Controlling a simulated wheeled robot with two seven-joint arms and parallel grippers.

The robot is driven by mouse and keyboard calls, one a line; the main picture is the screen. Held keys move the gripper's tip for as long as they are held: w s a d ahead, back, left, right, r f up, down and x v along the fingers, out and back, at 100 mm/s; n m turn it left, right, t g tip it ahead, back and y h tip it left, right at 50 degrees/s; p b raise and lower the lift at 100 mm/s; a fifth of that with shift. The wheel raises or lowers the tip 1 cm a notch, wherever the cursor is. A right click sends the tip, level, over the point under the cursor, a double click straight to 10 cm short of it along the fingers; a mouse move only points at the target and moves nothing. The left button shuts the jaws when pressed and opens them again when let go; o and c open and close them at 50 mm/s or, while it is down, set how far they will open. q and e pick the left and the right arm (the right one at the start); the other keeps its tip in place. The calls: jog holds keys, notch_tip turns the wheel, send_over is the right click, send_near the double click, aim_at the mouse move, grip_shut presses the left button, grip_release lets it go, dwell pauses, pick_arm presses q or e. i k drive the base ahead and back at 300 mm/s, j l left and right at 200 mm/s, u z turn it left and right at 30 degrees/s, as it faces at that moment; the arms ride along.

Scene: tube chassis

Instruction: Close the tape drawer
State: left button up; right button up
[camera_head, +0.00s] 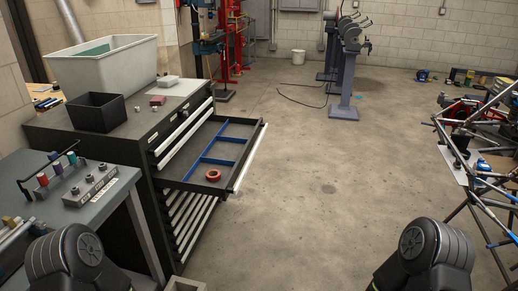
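The tape drawer (237,171) is pulled out from the upper part of a dark tool cabinet (148,210). It has a light front edge and blue dividers (220,140). An orange-red roll of tape (213,175) lies in its near part. The drawer sticks out to the right, over the floor. Rounded black parts of my arms show at the bottom left and bottom right. Neither of my grippers is in view.
On the cabinet top stand a large grey bin (105,75), a black box (95,112) and small items. A workbench (90,190) stands at the near left. A tube frame (470,150) is at the right. The floor (320,190) between is clear.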

aim_at(224, 144)
jog(key=i+u, duration=0.15)
jog(key=u, duration=0.25)
jog(key=i+l+u, duration=0.1)
jog(key=u, duration=0.35)
jog(key=i+l+u, duration=0.1)
jog(key=i+l, duration=0.15)
jog(key=i+l+u, duration=0.1)
jog(key=l, duration=0.3)
jog(key=i+l+u, duration=0.1)
jog(key=i+l, duration=0.2)
jog(key=i+l+u, duration=0.1)
jog(key=l, duration=0.3)
jog(key=i+l+u, duration=0.1)
jog(key=i+l, duration=0.15)
jog(key=l, duration=0.1)
